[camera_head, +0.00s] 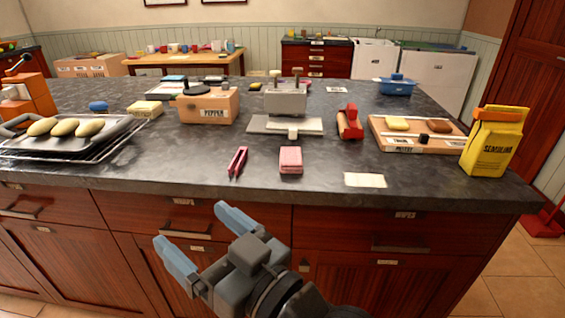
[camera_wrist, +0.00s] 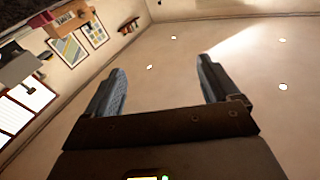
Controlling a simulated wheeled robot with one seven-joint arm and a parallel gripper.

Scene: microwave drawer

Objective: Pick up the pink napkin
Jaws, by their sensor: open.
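The pink napkin (camera_head: 290,160) looks like a small folded pink block lying on the dark stone counter (camera_head: 330,185), near its front edge. My gripper (camera_head: 197,238) is in front of the counter, lower than the napkin in the picture and to its left. Its two blue fingers are spread apart with nothing between them. In the wrist view my gripper (camera_wrist: 160,85) is also open and empty, and the napkin does not show there.
Red tongs (camera_head: 238,162) lie left of the napkin and a cream card (camera_head: 365,180) lies to its right. A yellow bag (camera_head: 493,145) stands at the right.

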